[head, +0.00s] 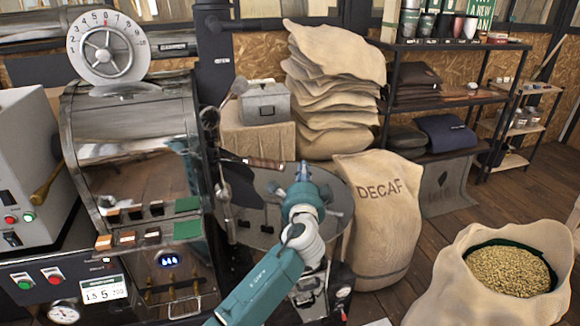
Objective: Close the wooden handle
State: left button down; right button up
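A reddish-brown wooden handle (264,163) sticks out to the right from the front of the dark metal roaster (140,165), level with the top of the round cooling tray (263,232). Another, yellowish wooden handle (47,184) is on the white machine at the far left. My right gripper is not in view.
A burlap DECAF sack (378,222) stands close to the tray's right side. An open sack of beans (455,290) is at the lower right. Stacked sacks (333,85) and a grey metal box (266,103) are behind. The wooden floor between the sacks and shelves is clear.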

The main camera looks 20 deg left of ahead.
aim_at(253, 162)
pick_arm(q)
jog(key=a, duration=0.2)
jog(key=a+p, duration=0.1)
jog(key=a, duration=0.1)
jog(key=shift+s, duration=0.2)
jog(key=shift+d, duration=0.1)
jog(key=a+p, duration=0.1)
jog(key=a, duration=1)
jog(key=shift+s+a, duration=0.1)
jog(key=shift+a, duration=0.05)
jog(key=shift+r, duration=0.1)
